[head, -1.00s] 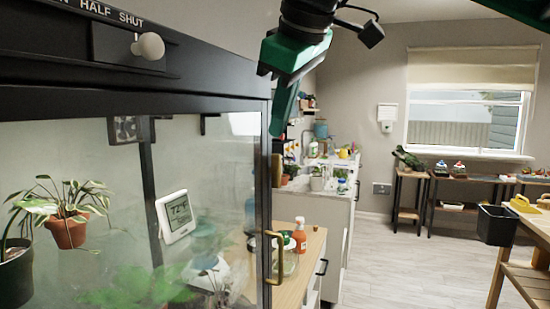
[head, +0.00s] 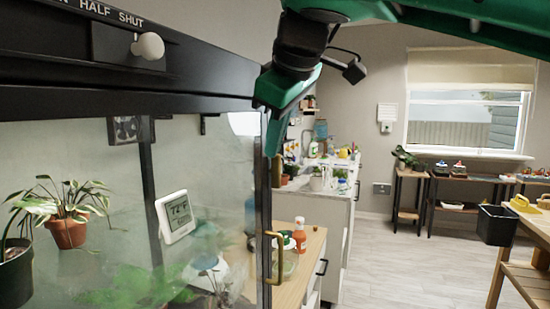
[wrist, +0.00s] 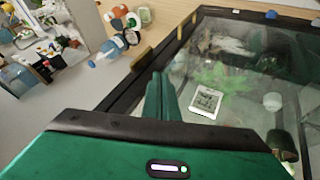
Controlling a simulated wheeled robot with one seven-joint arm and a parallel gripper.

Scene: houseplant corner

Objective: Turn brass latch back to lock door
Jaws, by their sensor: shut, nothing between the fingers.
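The glass cabinet door (head: 90,160) has a dark frame and fills the left of the head view. The brass latch (head: 277,172) is an upright bar on the door's right edge, and appears in the wrist view (wrist: 143,57). A brass handle (head: 280,258) sits below it on the same edge. My gripper (head: 270,152) is shut and empty, pointing down at the latch's upper end, partly in front of it. I cannot tell if they touch. In the wrist view, the fingers (wrist: 160,95) lie over the frame, with the latch beyond their tips.
Behind the glass are potted plants (head: 66,230) and a white thermometer display (head: 176,217). A wooden counter (head: 312,260) with a red-orange bottle (head: 299,235) stands right of the cabinet. The floor (head: 410,255) farther right is clear.

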